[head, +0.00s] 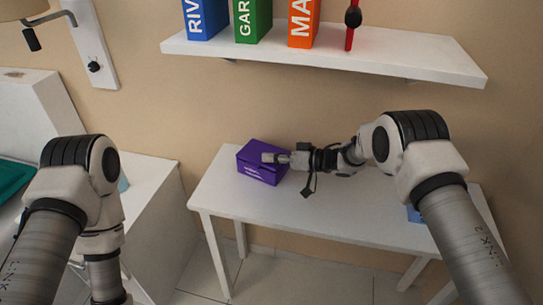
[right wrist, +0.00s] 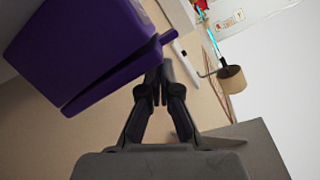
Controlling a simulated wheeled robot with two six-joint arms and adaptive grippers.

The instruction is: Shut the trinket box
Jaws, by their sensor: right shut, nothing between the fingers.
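The purple trinket box (head: 262,172) stands on the left part of the white table. In the right wrist view the box (right wrist: 85,45) fills the upper left. A narrow dark seam runs between its body and its lid (right wrist: 115,82), so the lid looks nearly down; I cannot tell if it is fully shut. My right gripper (head: 268,158) is shut and empty, over the top of the box in the head view. Its closed fingertips (right wrist: 163,74) show beside the lid in the wrist view; contact cannot be told. My left arm is in view, but its gripper is not.
The white table (head: 340,215) is mostly clear, with a blue object (head: 415,214) partly hidden behind my right arm. A wall shelf (head: 330,55) with several upright items hangs above. A white cabinet (head: 155,205) stands left of the table.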

